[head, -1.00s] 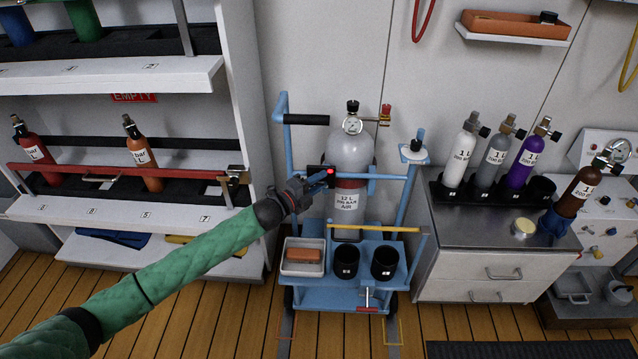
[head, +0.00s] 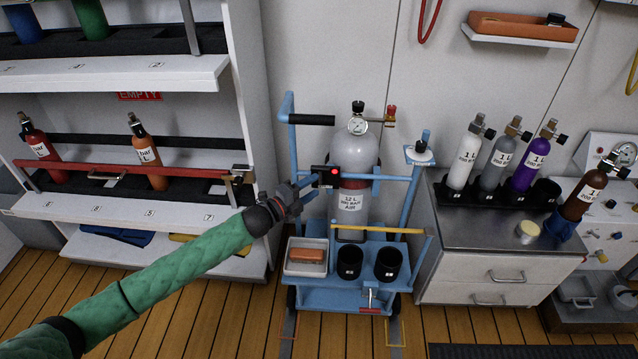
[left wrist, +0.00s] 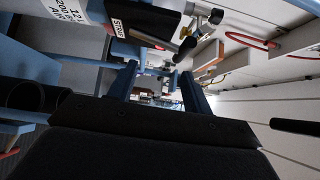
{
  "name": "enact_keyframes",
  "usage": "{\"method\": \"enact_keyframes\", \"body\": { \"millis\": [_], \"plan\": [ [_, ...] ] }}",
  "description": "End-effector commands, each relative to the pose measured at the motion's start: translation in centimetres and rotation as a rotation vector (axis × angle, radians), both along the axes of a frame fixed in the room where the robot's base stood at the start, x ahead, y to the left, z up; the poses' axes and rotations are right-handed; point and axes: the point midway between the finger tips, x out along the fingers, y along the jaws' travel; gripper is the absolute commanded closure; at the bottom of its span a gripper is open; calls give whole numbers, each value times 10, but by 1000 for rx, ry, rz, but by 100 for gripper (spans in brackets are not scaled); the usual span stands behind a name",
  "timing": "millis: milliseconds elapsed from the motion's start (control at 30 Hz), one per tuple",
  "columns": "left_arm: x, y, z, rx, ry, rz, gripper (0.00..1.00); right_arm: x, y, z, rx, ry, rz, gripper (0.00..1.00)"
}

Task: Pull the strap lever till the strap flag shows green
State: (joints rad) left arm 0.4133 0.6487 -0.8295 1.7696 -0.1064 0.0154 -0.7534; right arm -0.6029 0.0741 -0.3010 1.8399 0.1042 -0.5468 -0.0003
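The strap flag is a red light (head: 334,172) on a small black strap box (head: 321,169) on the blue cart's rail, in front of a grey cylinder (head: 357,155). A dark red strap crosses the cylinder behind the rail. My left gripper (head: 308,190) is just left of and below the box, apparently clear of it. In the left wrist view its two blue fingers (left wrist: 160,90) stand apart with nothing between them. A STRAP label (left wrist: 118,28) shows above them there. I cannot make out the strap lever clearly. My right gripper is out of view.
The blue cart (head: 345,300) carries a white tray (head: 292,268) and two black cups. A shelf rack (head: 130,210) stands left. A steel-topped cabinet (head: 490,232) with small bottles stands right.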

Motion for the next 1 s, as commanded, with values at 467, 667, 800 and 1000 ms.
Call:
{"method": "enact_keyframes", "body": {
  "millis": [467,667,800,1000],
  "plan": [
    [-25,28,1,0,-3,2,50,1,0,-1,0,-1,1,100],
    [-25,27,1,0,-3,2,50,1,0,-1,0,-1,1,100],
    [-25,27,1,0,-3,2,50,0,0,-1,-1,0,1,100],
    [-24,28,0,-43,49,9,50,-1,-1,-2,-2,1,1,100]
  ]
}}
